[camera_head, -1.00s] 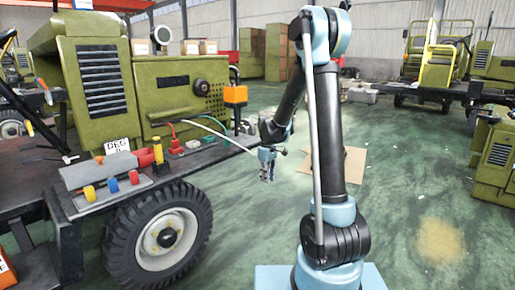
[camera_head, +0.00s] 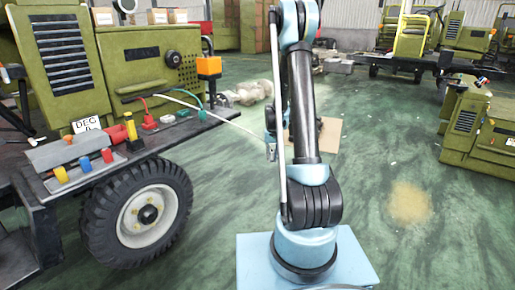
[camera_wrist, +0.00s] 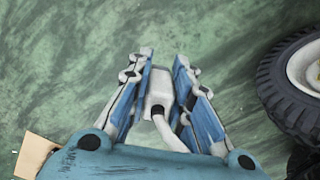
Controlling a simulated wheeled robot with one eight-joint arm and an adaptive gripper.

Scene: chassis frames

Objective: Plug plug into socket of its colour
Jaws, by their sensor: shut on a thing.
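In the wrist view my gripper (camera_wrist: 163,60) is shut on a whitish plug (camera_wrist: 157,88) with a dark band. A white cable (camera_wrist: 170,138) runs from the plug back between the fingers. Green floor lies beneath them. In the head view my gripper (camera_head: 271,151) is small and partly behind my arm, right of the truck deck. A white cable (camera_head: 225,119) stretches from the deck towards it. On the deck edge are a red block (camera_head: 149,121), a whitish block (camera_head: 167,118) and a green block (camera_head: 183,113). Their socket openings cannot be made out.
A grey box (camera_head: 62,152) with yellow, blue and red knobs sits on the deck, near red and yellow cylinders. A large tyre (camera_head: 99,220) stands below. An orange box (camera_head: 209,66) is at the deck's far end. Open floor (camera_head: 380,150) lies to the right.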

